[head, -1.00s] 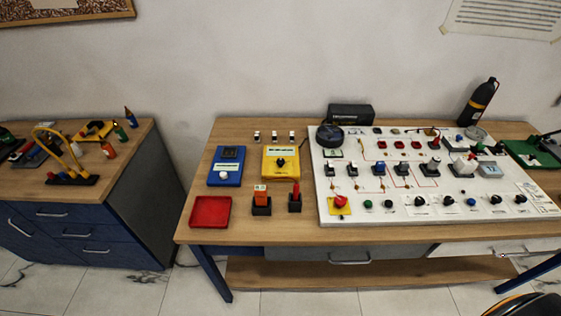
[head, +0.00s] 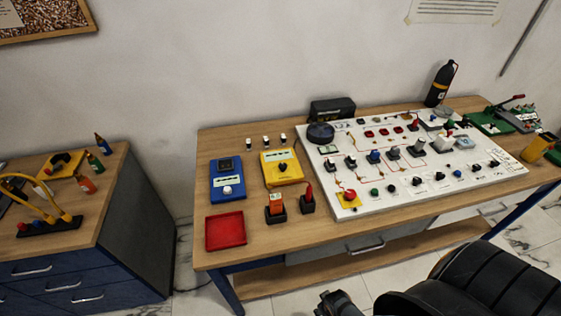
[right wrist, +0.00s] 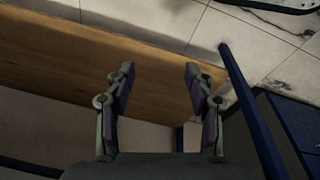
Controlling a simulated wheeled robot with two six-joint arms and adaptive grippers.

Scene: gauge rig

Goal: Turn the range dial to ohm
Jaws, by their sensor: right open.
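A yellow meter (head: 269,178) with a black dial (head: 282,167) lies on the wooden table, left of the white panel. The markings around both dials are too small to read, so I cannot tell where either points. My right gripper (right wrist: 156,72) is open and empty in the right wrist view, with the wooden shelf and tiled floor beyond its fingers. It is away from both meters. My left gripper is not in view.
A red tray (head: 226,247) and an orange block in a black holder (head: 276,216) stand in front of the meters. The white panel (head: 444,195) with several knobs fills the table's middle and right. My dark right arm is at the lower right.

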